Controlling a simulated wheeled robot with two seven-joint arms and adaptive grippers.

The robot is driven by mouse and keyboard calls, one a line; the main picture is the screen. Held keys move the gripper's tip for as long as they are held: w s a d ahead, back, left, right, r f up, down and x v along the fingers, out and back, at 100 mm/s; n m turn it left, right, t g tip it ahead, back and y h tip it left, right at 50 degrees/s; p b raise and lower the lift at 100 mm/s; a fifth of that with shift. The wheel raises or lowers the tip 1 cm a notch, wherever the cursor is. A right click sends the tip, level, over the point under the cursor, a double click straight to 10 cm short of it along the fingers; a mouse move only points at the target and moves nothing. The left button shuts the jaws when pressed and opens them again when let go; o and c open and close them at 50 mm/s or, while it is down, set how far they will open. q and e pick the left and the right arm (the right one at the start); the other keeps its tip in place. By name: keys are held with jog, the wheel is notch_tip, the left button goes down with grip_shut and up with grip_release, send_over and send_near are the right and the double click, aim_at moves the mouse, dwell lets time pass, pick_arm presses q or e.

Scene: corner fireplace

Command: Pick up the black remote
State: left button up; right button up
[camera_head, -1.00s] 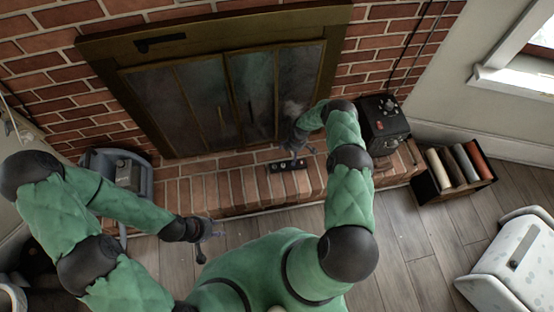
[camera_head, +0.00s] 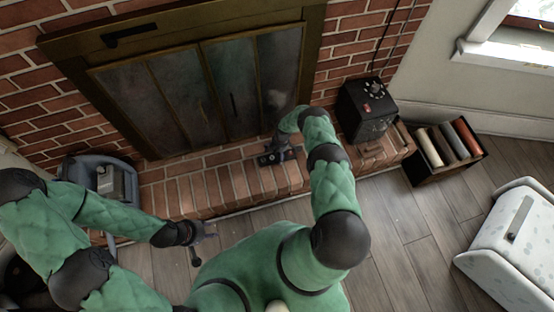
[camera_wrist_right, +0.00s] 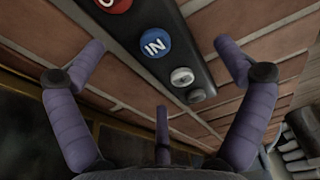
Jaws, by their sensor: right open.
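The black remote (camera_head: 266,159) lies on the brick hearth in front of the fireplace, partly hidden by my right gripper in the head view. In the right wrist view the remote (camera_wrist_right: 178,70) runs from the top middle toward the lower right, with a red button, a blue button marked "IN" and pale round buttons. My right gripper (camera_head: 282,150) is open over the remote, and its purple fingers (camera_wrist_right: 157,58) stand on either side of it. Whether they touch it I cannot tell. My left gripper (camera_head: 204,238) is open and empty above the wooden floor, away from the hearth.
A black box with knobs (camera_head: 367,110) stands on the hearth to the right. A dark crate with several rolls (camera_head: 445,178) is on the floor beyond it. A white speckled box (camera_head: 510,245) is at far right. A blue-grey container (camera_head: 98,185) stands at left.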

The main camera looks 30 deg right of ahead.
jog(key=shift+f, duration=0.5)
jog(key=c, duration=1.3)
jog(key=shift+o, duration=0.2)
jog(key=shift+r, duration=0.1)
